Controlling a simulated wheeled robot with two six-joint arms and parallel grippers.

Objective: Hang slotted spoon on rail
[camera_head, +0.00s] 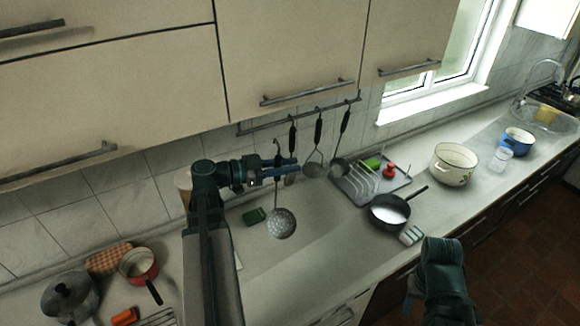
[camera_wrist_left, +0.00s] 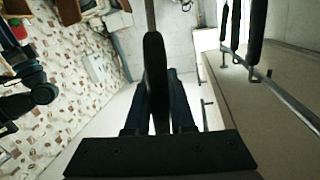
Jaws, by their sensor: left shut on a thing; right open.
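The slotted spoon (camera_head: 282,223) hangs upright in the air, its round perforated bowl down, in front of the wall. My left gripper (camera_head: 284,170) is shut on its dark handle, just below the rail. In the left wrist view the handle (camera_wrist_left: 155,75) runs between my left fingers (camera_wrist_left: 160,118). The rail (camera_head: 265,125) is fixed to the wall under the cabinets; it also shows at the right of the wrist view (camera_wrist_left: 285,97). The spoon looks apart from the rail. My right gripper (camera_head: 411,298) is low at the counter's front edge, partly hidden by its arm, and empty.
Several dark-handled utensils (camera_head: 317,135) hang on the rail to the right of the spoon. Cabinets (camera_head: 285,50) overhang the rail. The mid counter is clear.

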